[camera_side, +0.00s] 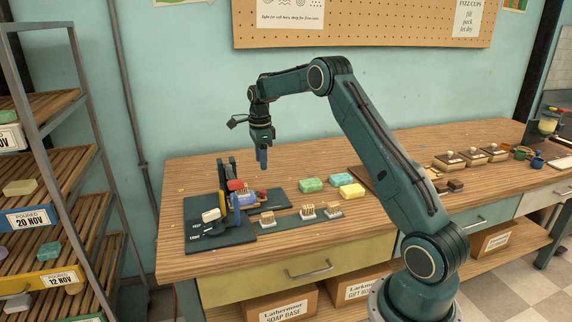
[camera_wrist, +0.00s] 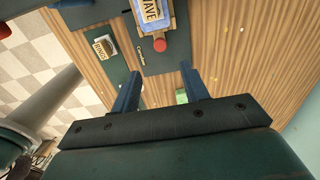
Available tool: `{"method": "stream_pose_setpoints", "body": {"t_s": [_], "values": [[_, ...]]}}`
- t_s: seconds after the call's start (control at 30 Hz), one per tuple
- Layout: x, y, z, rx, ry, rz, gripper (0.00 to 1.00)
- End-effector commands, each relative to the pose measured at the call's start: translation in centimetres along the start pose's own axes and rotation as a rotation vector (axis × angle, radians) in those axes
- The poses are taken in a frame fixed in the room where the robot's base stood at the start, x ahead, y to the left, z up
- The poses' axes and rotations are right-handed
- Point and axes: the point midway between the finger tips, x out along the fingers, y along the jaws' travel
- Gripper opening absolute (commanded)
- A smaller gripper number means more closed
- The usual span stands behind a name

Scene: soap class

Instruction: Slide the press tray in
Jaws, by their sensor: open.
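The press (camera_side: 223,178) stands on a dark base at the left end of the bench, with red and blue parts close together. In the wrist view a blue tray (camera_wrist: 177,22) carries a piece lettered WAVE (camera_wrist: 150,10) and has a round red knob (camera_wrist: 160,45) at its near end. The knob lies over a dark plate (camera_wrist: 165,62). My gripper (camera_side: 262,166) hangs pointing down above the bench, to the right of the press and higher than its base. In the wrist view its fingers (camera_wrist: 160,77) are apart, empty and clear of the knob. How far in the tray sits is unclear.
Several small stamps (camera_side: 308,211) stand on a dark strip in front. Green (camera_side: 311,185) and yellow (camera_side: 352,191) soaps lie right of the press. A white block (camera_side: 211,215) sits on the base's front left. A shelf rack (camera_side: 55,150) stands at left. Bench behind the soaps is clear.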

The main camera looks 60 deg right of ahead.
Motion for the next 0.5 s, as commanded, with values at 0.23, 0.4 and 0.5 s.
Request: {"method": "stream_pose_setpoints", "body": {"t_s": [0.23,0.4,0.5], "values": [[3.8,0.0,0.0,0.000,0.001,0.003,0.45],[6.5,0.0,0.0,-0.001,0.001,0.002,0.45],[7.9,0.0,0.0,-0.001,0.001,0.002,0.45]]}}
